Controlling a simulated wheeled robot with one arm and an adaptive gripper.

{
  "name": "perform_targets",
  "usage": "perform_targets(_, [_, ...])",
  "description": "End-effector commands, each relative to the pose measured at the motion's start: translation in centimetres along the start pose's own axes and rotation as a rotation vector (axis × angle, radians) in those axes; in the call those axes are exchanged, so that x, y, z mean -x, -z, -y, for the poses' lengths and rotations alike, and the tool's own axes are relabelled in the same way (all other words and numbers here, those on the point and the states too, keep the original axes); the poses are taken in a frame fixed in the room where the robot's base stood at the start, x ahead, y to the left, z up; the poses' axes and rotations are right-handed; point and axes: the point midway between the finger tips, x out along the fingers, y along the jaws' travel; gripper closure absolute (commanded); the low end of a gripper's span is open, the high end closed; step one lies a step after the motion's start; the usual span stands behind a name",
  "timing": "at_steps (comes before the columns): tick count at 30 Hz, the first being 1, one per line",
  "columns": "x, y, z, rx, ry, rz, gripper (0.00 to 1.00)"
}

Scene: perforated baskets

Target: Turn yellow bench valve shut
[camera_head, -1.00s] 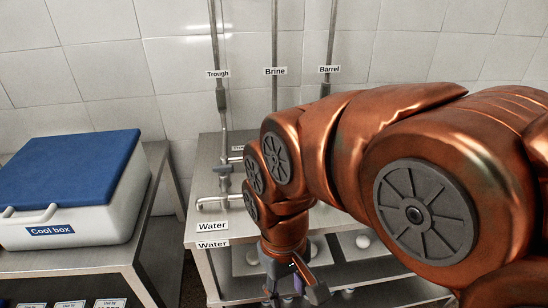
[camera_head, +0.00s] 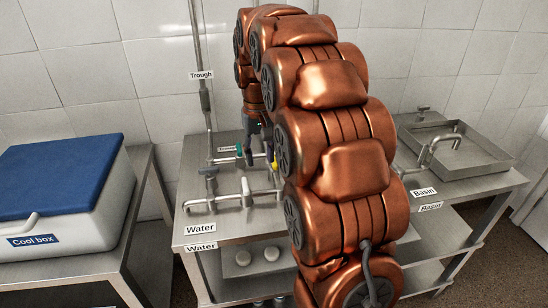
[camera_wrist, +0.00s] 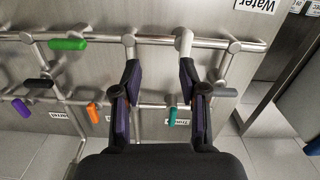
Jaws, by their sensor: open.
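A small yellow handle (camera_head: 275,162) shows in the head view at the right edge of my gripper (camera_head: 262,146), partly hidden by my arm. In the wrist view my gripper (camera_wrist: 159,72) is open above the bench pipes, with nothing between its fingers. A pale grey lever (camera_wrist: 183,40) lies just beyond the right fingertip there. No clearly yellow handle shows in the wrist view.
A teal handle (camera_wrist: 172,116), a green handle (camera_wrist: 67,44) and a black handle (camera_wrist: 38,83) sit on nearby pipes. The metal bench (camera_head: 225,228) carries "Water" labels. A cool box (camera_head: 62,195) stands left, and a basin (camera_head: 470,155) right.

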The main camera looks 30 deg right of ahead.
Motion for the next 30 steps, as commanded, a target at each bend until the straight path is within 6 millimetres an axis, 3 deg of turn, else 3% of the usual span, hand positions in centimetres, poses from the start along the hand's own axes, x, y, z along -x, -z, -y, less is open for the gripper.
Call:
perform_targets(1, [-0.2,1.6,-0.9,-0.016,0.001,-0.005,0.57])
perform_targets(6, [-0.6,5.9,-3.5,-0.058,0.002,-0.019,0.57])
perform_targets(12, [-1.1,9.1,-5.9,-0.090,0.002,-0.038,0.57])
perform_targets(23, [-2.3,10.0,-6.7,-0.101,0.003,-0.038,0.57])
perform_targets(30, [-5.1,10.0,-6.7,-0.100,0.002,-0.035,0.57])
